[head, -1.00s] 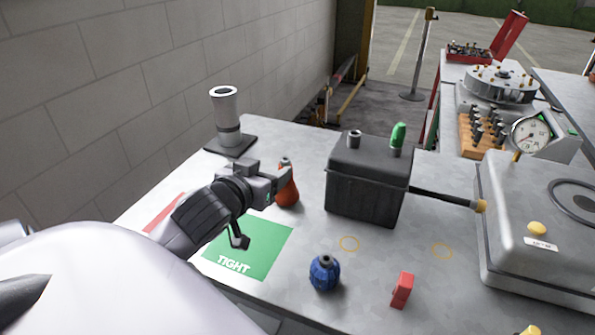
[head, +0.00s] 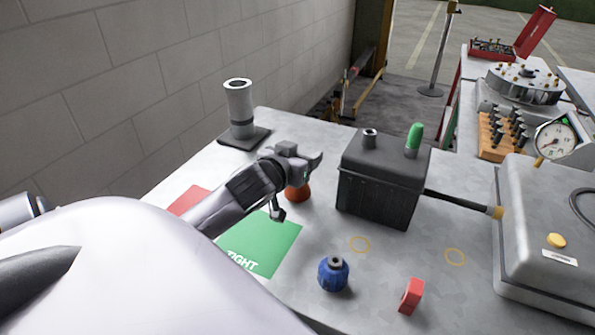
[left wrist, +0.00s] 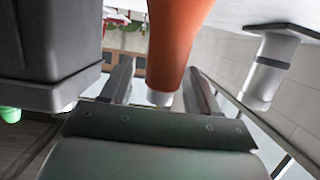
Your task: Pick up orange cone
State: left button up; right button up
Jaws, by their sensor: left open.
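The orange cone (head: 297,193) stands on the grey table beside the black box, its upper part hidden by my left gripper in the head view. My left gripper (head: 314,168) is open at the cone's upper part. In the left wrist view, the cone (left wrist: 178,40) runs between the two spread fingers of the gripper (left wrist: 162,88), its narrow grey-tipped end toward the palm. I see gaps beside the tip, so the fingers do not appear closed on it. My right gripper is not in view.
The black box (head: 375,190) with a green-capped post stands close right of the gripper. A grey cylinder on a dark base (head: 240,110) stands behind left. A green mat (head: 265,245), blue round object (head: 333,274) and red block (head: 411,297) lie in front.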

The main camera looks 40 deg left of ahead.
pick_arm(q)
jog(key=c, duration=1.1)
jog(key=shift+o, duration=0.2)
jog(key=shift+w+r, duration=0.1)
jog(key=shift+r, duration=0.05)
